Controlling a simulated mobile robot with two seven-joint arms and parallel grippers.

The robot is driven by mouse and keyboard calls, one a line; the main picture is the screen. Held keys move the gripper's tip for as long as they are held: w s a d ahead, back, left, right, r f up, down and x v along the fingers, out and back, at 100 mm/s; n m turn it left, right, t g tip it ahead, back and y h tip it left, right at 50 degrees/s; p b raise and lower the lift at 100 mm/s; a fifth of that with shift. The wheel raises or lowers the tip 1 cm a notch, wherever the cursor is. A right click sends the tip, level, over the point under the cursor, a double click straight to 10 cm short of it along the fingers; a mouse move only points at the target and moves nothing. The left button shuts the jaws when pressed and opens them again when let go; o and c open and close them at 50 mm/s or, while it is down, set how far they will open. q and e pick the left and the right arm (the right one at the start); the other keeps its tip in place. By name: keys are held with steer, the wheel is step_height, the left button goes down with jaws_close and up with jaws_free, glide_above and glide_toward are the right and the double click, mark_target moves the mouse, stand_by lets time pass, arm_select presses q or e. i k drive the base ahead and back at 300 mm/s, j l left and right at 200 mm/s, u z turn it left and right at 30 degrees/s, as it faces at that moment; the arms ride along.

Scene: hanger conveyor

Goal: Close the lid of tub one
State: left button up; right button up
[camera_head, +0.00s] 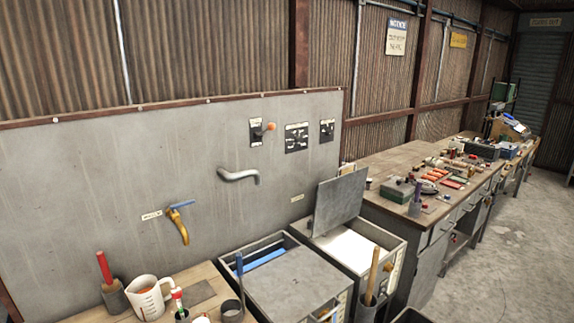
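Two grey tubs stand side by side below the metal wall panel. A white surface (350,247) shows inside. The left tub (233,263) has a flat grey cover (298,285) over most of its top. A blue strip (264,258) shows in the gap at its back left. I cannot read any label that tells which is tub one. Neither of my grippers is in view.
A wooden bench at the lower left holds a measuring jug (146,298), a red-handled tool (105,268) and small cups. A wooden handle (373,268) stands up in a holder before the right tub. A tap (180,225) and spout (238,175) project from the panel. A cluttered workbench (385,168) stands right.

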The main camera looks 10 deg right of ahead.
mark_target(338, 199)
steer(key=l+u, duration=0.9)
steer(key=u, duration=0.15)
steer(key=l+u, duration=0.2)
steer(key=l, duration=0.15)
steer(key=k+l+u, duration=0.15)
steer(key=l, duration=0.2)
steer(key=k+l+u, duration=0.2)
steer(key=k+l, duration=0.15)
steer(key=l, duration=0.25)
steer(key=k+l+u, duration=0.1)
steer(key=l, duration=0.25)
steer(key=k+l, duration=0.15)
steer(key=l, duration=0.25)
steer(key=u, duration=0.05)
